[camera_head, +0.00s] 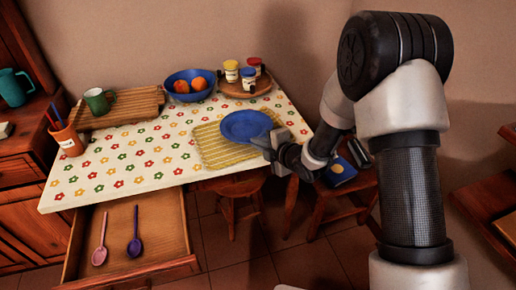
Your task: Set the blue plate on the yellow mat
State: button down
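The blue plate (246,125) is over the right part of the yellow mat (212,150), on the flowered table. It looks about level. I cannot tell whether it rests on the mat or is slightly above it. My gripper (268,141) is at the plate's near right edge, reaching in from the right. Its fingers are small and partly hidden, so I cannot tell whether they are shut on the rim or open beside it. The mat's right end is partly hidden by the plate and my gripper.
A blue bowl of orange fruit (172,90), a round wooden tray (260,88) with jars, and a wooden board (130,109) with a green mug (97,101) stand behind. An open drawer (160,237) holds two spoons. Stools (238,187) stand below the table's right side.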

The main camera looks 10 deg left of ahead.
jog(key=shift+f, duration=0.75)
jog(key=shift+f, duration=0.15)
jog(key=c, duration=2.3)
grip_release()
jog(key=shift+o, duration=0.2)
